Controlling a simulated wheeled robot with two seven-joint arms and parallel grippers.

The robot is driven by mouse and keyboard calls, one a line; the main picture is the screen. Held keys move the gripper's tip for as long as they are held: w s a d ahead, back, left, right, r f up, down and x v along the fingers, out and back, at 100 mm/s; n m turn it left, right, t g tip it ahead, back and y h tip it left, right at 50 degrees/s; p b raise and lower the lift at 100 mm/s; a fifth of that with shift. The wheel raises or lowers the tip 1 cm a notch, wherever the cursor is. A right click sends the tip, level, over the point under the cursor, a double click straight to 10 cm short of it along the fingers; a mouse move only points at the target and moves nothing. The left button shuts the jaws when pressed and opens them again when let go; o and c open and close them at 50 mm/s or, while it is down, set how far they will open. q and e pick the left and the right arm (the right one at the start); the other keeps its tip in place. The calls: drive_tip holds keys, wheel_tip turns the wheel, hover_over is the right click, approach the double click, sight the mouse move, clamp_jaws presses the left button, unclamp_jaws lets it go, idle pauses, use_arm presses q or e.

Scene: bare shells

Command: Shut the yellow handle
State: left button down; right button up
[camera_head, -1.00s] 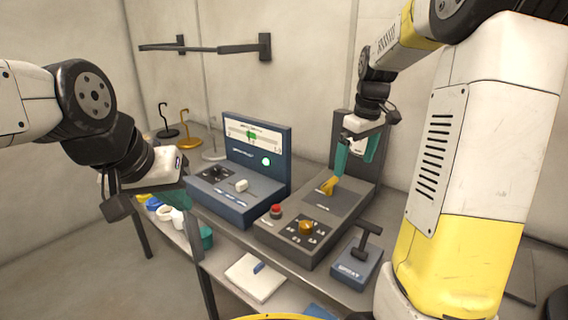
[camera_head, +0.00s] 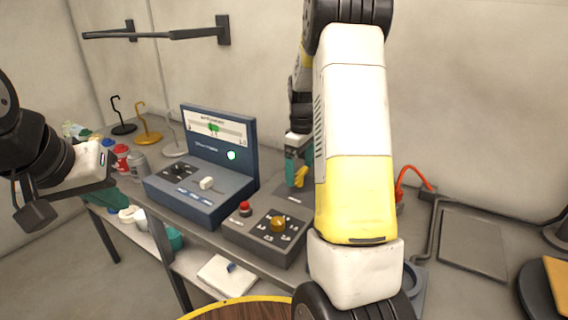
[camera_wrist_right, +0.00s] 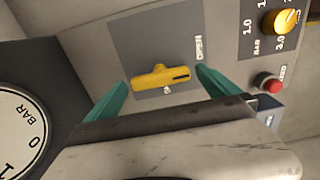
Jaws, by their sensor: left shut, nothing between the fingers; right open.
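The yellow handle (camera_wrist_right: 160,77) lies across a dark grey plate in the right wrist view, beside the printed word OPEN. In the head view the handle (camera_head: 300,177) is partly hidden by my right arm. My right gripper (camera_wrist_right: 163,96) is open, with one teal finger on each side of the handle and visible gaps to it. In the head view the right gripper (camera_head: 299,167) is over the control box. My left gripper (camera_head: 112,195) is shut and empty at the left, away from the handle.
A red button (camera_head: 245,208) and a yellow-orange knob (camera_head: 278,223) sit on the same box. A blue console (camera_head: 205,195) stands to its left. A round gauge (camera_wrist_right: 20,125) is near the right gripper. Hooks and cans stand farther left on the bench.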

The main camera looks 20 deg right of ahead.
drive_tip(key=shift+f, duration=0.1)
drive_tip(key=shift+c, duration=0.2)
drive_tip(key=c, duration=1.3)
drive_tip(key=shift+o, duration=0.2)
drive_tip(key=shift+m, duration=0.4)
drive_tip(key=m, duration=0.3)
drive_tip(key=shift+m, duration=0.4)
drive_tip(key=m, duration=0.4)
drive_tip(key=shift+m, duration=0.3)
drive_tip(key=m, duration=0.8)
drive_tip(key=shift+m, duration=0.3)
